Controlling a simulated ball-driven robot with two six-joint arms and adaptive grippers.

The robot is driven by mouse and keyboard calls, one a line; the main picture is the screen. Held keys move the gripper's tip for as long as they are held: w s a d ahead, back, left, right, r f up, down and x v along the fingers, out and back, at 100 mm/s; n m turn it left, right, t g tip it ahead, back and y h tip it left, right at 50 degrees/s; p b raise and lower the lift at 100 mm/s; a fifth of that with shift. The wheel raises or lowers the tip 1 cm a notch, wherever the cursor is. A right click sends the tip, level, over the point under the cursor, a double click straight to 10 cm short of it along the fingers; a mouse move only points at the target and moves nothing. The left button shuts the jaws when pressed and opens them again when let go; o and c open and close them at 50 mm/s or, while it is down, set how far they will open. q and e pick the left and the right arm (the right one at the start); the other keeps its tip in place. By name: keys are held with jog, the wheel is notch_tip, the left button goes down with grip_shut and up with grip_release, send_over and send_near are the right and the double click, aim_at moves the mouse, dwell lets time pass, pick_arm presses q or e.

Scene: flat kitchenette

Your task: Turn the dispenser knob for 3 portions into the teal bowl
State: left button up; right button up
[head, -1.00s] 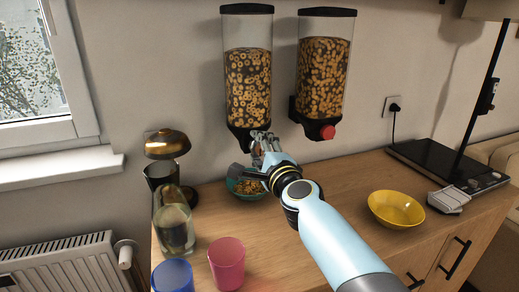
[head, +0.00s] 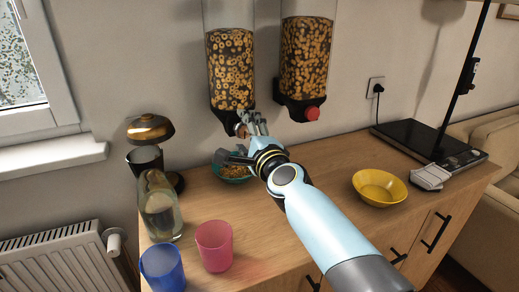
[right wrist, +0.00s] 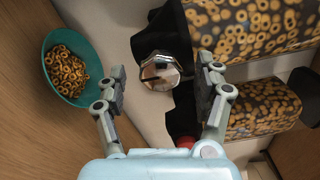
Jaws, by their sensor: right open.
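The left dispenser (head: 231,70), filled with ring cereal, hangs on the wall. Its silvery faceted knob (right wrist: 158,70) shows in the right wrist view, with a dark slot across it. My right gripper (head: 242,140) is open at that dispenser's outlet. In the right wrist view its fingers (right wrist: 162,68) stand on either side of the knob, with gaps to both sides. The teal bowl (head: 238,180) stands on the counter below, partly hidden by my gripper. In the right wrist view the bowl (right wrist: 88,52) holds cereal rings. My left gripper is not in view.
A second dispenser (head: 305,60) with a red knob (head: 312,113) hangs to the right. A glass bottle (head: 160,208), pink cup (head: 214,246) and blue cup (head: 162,268) stand at the left. A yellow bowl (head: 380,187) stands on the right.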

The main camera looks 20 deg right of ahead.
jog(key=s, duration=1.1)
jog(key=shift+d, duration=0.2)
jog(key=shift+s, duration=0.15)
